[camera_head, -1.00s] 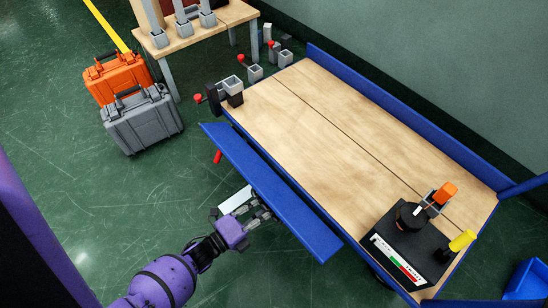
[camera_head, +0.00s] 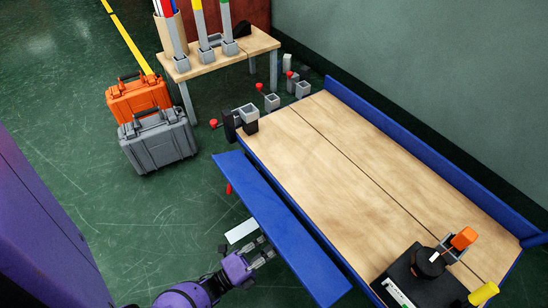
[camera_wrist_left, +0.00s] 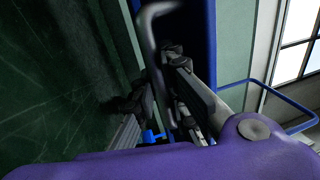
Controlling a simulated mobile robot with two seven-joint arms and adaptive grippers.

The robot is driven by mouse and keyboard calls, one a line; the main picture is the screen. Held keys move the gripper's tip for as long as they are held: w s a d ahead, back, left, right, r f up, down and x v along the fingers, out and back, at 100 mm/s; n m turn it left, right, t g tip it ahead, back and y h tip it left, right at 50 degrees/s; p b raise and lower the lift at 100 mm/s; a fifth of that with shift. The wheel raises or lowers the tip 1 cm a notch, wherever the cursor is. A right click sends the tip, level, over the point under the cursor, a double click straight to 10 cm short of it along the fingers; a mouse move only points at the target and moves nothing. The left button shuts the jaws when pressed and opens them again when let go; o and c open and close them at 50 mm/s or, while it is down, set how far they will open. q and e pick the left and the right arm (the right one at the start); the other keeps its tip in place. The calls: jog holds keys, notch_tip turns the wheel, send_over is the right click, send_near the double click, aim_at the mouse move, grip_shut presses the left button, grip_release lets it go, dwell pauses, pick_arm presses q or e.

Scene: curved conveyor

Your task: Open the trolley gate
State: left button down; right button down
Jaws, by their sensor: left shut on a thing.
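The trolley gate is a long blue panel (camera_head: 275,222) along the near left side of the trolley. It leans outward, with a gap between it and the wooden deck (camera_head: 340,190). My left gripper (camera_head: 263,249) is at the gate's outer side. In the left wrist view a grey bar handle (camera_wrist_left: 150,52) runs beside the blue gate (camera_wrist_left: 202,40), and my left gripper (camera_wrist_left: 165,105) is shut on it. The fingers partly hide the grip. My right gripper is not in view.
An orange case (camera_head: 138,98) and a grey case (camera_head: 158,142) stand on the floor at left. Behind them is a wooden table (camera_head: 225,54). A black device (camera_head: 420,280) sits on the deck's near end.

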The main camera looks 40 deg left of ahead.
pick_arm(q)
jog(key=shift+s+a+f, duration=0.1)
jog(key=shift+s+f, duration=0.05)
jog(key=shift+s, duration=0.05)
jog(key=c, duration=1.9)
grip_release()
jog(key=shift+o, duration=0.7)
jog(key=shift+w, duration=0.1)
jog(key=v, duration=1.2)
